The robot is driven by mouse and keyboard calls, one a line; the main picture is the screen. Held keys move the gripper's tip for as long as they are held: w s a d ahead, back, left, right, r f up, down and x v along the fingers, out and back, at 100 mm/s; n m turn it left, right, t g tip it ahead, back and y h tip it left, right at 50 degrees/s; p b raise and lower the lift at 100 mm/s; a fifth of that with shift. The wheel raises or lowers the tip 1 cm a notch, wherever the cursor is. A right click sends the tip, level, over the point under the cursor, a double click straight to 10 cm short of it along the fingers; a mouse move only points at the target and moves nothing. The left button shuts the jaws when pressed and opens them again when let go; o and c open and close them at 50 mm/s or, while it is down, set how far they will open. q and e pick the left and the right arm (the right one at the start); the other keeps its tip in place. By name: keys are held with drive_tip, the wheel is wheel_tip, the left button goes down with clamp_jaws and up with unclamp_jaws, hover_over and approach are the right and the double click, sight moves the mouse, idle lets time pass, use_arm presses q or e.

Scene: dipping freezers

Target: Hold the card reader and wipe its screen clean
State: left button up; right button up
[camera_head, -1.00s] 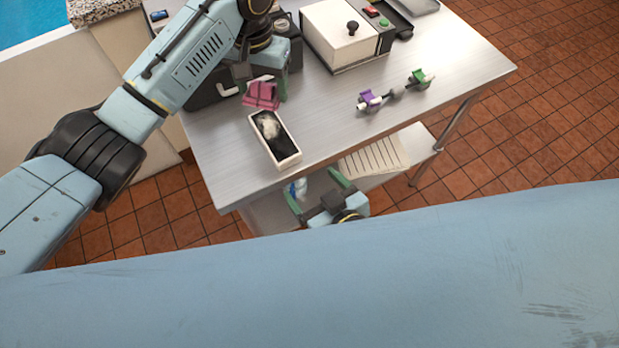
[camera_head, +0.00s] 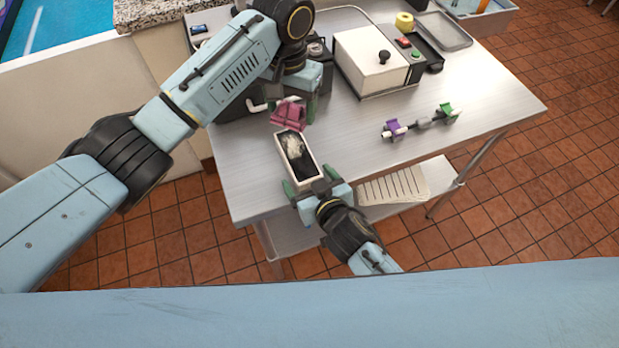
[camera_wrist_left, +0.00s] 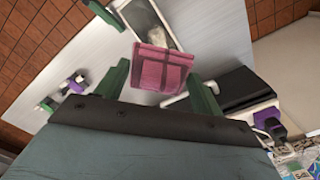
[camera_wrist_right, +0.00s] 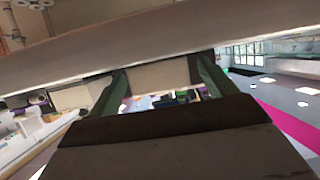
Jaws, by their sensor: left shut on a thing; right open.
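The card reader (camera_head: 282,156) lies on the steel table near its front edge. It is a white-edged box with a dark screen and a pale smear on it; the screen also shows in the left wrist view (camera_wrist_left: 150,20). My left gripper (camera_head: 290,105) is shut on a pink checked cloth (camera_head: 287,114), just beyond the reader's far end; the cloth also shows in the left wrist view (camera_wrist_left: 160,68). My right gripper (camera_head: 311,182) is open at the reader's near end, a finger on each side. In the right wrist view the white end (camera_wrist_right: 160,76) shows between the fingers.
A white lidded box (camera_head: 370,62) and a dark tray (camera_head: 440,58) stand at the back. A small purple-and-green tool (camera_head: 422,123) lies to the right.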

drive_tip(key=shift+c, duration=0.2)
drive_tip(key=c, duration=1.2)
